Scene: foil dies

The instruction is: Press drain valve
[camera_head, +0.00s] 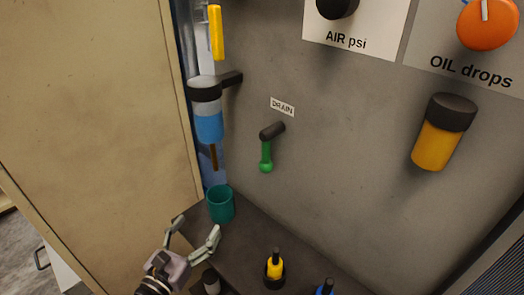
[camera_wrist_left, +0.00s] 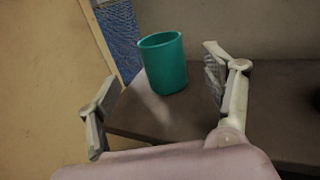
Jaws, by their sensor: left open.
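The drain valve has a green handle (camera_head: 266,157) hanging down from a dark stub (camera_head: 272,131) on the grey panel, below a DRAIN label (camera_head: 283,107). My left gripper (camera_head: 195,230) is open and empty, low and to the left of the valve. A teal cup (camera_head: 220,203) stands on the dark shelf just beyond its fingers. In the left wrist view the cup (camera_wrist_left: 164,63) shows between and beyond the two open fingers (camera_wrist_left: 158,95), apart from them. The valve is not in the left wrist view. My right gripper is not in view.
A blue-filled bowl (camera_head: 208,122) with a brown tube hangs above the cup. A yellow bottle (camera_head: 274,268) and a blue-topped one (camera_head: 325,287) stand on the shelf (camera_head: 245,235). An amber bowl (camera_head: 436,140) hangs at right. A tan panel (camera_head: 100,110) borders the left.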

